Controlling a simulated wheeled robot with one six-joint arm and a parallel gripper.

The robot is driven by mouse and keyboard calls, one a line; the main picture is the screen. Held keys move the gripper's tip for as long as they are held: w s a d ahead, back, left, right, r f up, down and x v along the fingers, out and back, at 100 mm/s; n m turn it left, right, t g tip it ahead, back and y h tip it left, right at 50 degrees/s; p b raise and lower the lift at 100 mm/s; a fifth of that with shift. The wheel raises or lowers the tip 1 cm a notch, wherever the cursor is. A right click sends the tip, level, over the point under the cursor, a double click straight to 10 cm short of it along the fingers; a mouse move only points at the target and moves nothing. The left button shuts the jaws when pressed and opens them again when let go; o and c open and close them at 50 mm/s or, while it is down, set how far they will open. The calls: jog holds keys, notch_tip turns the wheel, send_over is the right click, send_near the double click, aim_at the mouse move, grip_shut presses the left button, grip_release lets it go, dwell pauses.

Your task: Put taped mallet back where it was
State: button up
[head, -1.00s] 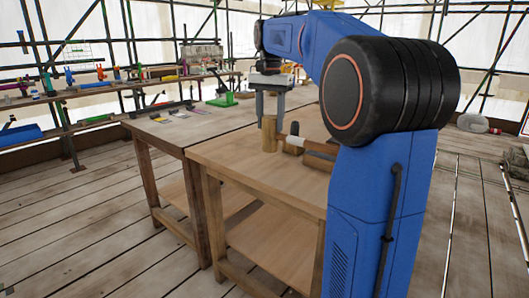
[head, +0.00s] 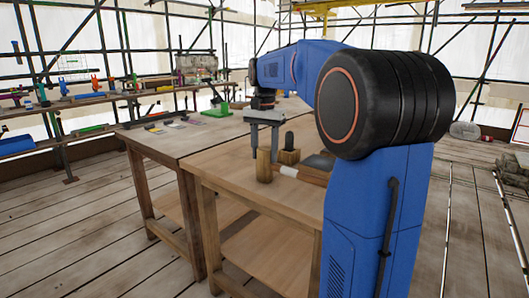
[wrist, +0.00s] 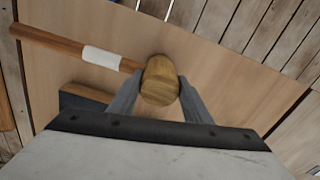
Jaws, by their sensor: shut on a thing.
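The taped mallet has a round wooden head (head: 264,165) and a brown handle with a white tape band (head: 287,171). In the wrist view, my gripper (wrist: 159,86) is shut on the mallet head (wrist: 160,75), one finger on each side. The handle (wrist: 50,39) runs to the left, its white tape (wrist: 101,58) near the head. In the head view, my gripper (head: 265,148) is over the near wooden workbench (head: 230,173) with the mallet head upright between its fingers. I cannot tell whether the head touches the bench top.
A wooden block with a black peg (head: 289,140) stands just behind the mallet. A dark-topped object (head: 319,162) lies right of it, partly hidden by my arm. A second bench (head: 160,143) adjoins at left, holding a green item (head: 217,109). The bench's near left is clear.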

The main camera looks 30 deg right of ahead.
jog(key=o, duration=1.4)
notch_tip(320, 180, up, 12)
jog(key=s+a+f+n+t, duration=0.1)
jog(key=s+a+f+n, duration=0.2)
jog(key=s+a+f, duration=0.35)
jog(key=s+a+f+n+t, duration=0.1)
jog(key=s+a+f+n, duration=0.25)
jog(key=s, duration=0.55)
jog(key=s+a+f+n+t, duration=0.1)
jog(key=s+f, duration=0.4)
jog(key=f, duration=0.1)
jog(key=s+a+f+n+t, duration=0.1)
jog(key=s+a+f+n, duration=0.1)
jog(key=s+f, duration=0.2)
jog(key=s+a+f+n, duration=0.2)
jog(key=s+f, duration=0.3)
jog(key=f, duration=0.3)
jog(key=shift+s+a+f+t, duration=0.25)
jog(key=shift+s+f+t, duration=0.05)
jog(key=shift+t, duration=0.1)
